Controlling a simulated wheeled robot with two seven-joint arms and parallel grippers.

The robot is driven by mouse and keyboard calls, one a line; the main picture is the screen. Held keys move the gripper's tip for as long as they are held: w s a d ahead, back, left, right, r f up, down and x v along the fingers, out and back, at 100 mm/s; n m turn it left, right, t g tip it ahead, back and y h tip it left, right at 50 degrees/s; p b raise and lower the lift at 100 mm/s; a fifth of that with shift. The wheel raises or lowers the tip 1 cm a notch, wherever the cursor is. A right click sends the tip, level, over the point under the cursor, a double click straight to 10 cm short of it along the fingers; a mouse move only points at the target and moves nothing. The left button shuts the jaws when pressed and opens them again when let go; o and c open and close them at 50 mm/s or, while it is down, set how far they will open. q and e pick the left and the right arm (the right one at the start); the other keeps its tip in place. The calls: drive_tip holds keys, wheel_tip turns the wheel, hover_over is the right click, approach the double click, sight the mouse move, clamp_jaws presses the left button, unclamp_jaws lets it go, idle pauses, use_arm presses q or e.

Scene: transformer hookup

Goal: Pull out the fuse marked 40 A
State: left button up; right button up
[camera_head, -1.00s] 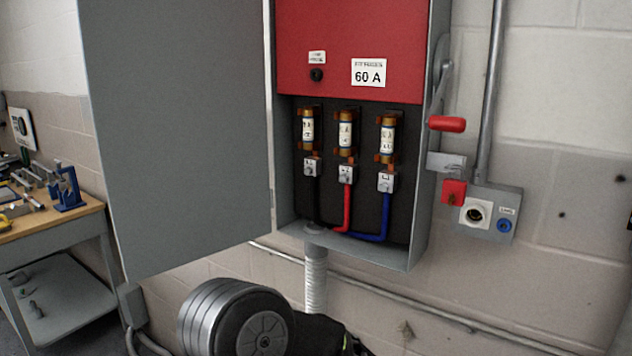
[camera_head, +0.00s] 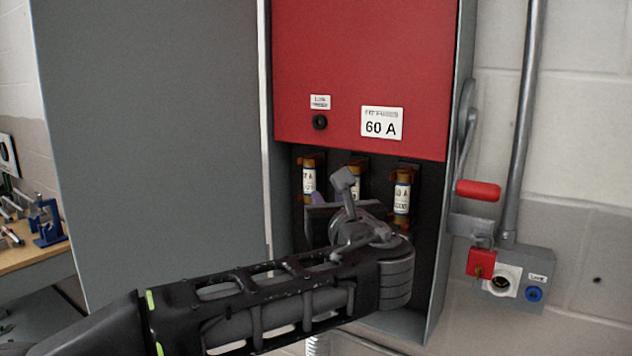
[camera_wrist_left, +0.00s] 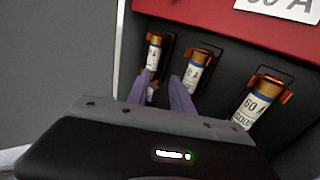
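Three fuses with brass ends and white labels stand side by side in the open switch box. The left fuse (camera_head: 309,178) also shows in the wrist view (camera_wrist_left: 153,52); its number is too small to read surely. The middle fuse (camera_head: 356,182) is partly hidden by my arm, and its label is unclear in the wrist view (camera_wrist_left: 194,73). The right fuse (camera_head: 402,193) reads 60 A in the wrist view (camera_wrist_left: 253,106). My right gripper is out of view.
The red panel (camera_head: 360,70) with its 60 A plate is above the fuses. The grey door (camera_head: 150,130) stands open at the left. A red-handled lever (camera_head: 478,190) is on the box's right side. A workbench (camera_head: 30,255) is far left.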

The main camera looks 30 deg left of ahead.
sight(311, 175)
use_arm(q)
drive_tip(key=shift+s+a+r+y, duration=0.15)
drive_tip(key=shift+a+r, duration=0.15)
drive_tip(key=shift+r, duration=0.25)
drive_tip(key=shift+s+a+r+y, duration=0.15)
drive_tip(key=shift+a+r, duration=0.15)
drive_tip(key=shift+r, duration=0.2)
drive_tip(key=p+x, duration=0.2)
drive_tip(key=x, duration=0.5)
drive_tip(key=shift+d, duration=0.1)
drive_tip(key=shift+w+a+f+p, duration=0.1)
drive_tip(key=shift+w+a+p, duration=0.25)
drive_tip(key=shift+w+a, duration=0.05)
clamp_jaws()
